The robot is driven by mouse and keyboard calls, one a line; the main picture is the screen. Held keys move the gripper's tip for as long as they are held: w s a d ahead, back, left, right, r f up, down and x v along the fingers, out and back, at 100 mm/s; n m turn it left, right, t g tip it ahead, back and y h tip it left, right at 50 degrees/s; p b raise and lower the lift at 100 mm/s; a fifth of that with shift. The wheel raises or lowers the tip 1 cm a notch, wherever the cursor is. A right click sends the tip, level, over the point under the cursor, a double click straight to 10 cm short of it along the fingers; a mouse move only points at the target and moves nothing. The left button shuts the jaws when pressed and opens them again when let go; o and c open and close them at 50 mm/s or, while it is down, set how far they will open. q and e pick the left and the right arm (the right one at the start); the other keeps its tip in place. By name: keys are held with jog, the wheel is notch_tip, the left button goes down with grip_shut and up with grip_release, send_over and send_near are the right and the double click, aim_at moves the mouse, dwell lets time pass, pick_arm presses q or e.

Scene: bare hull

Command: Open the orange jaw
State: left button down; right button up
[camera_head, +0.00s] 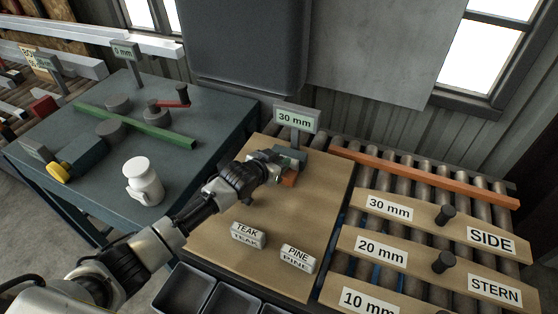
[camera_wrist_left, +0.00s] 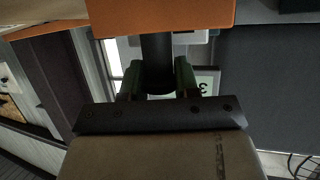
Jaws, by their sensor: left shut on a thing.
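The orange jaw (camera_head: 289,179) sits beside a dark grey block (camera_head: 291,155) at the far edge of the wooden board, under a "30 mm" sign (camera_head: 297,119). In the left wrist view the orange jaw (camera_wrist_left: 165,18) fills the top as a broad flat block. My left gripper (camera_head: 268,157) is at the dark block, just left of the orange jaw. In the left wrist view my left gripper's (camera_wrist_left: 158,80) green-padded fingers are shut on a dark round bar (camera_wrist_left: 157,60) that stands below the orange block. The gripper partly hides the dark block in the head view. My right gripper is not in view.
TEAK (camera_head: 248,235) and PINE (camera_head: 298,259) blocks lie on the wooden board (camera_head: 325,200). Labelled planks (camera_head: 430,218) and an orange bar (camera_head: 425,175) lie on rollers at right. Dark bins (camera_head: 187,287) are at the front.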

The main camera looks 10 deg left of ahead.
pick_arm(q)
jog(key=s+p, duration=0.2)
jog(key=s, duration=0.1)
jog(key=shift+a+r, duration=0.1)
jog(key=shift+a, duration=0.2)
jog(key=shift+s, duration=0.1)
jog(key=shift+f, duration=0.25)
jog(key=c, duration=0.8)
grip_release()
jog(key=shift+r, duration=0.1)
jog(key=shift+s+a, duration=0.1)
jog(key=shift+s, duration=0.05)
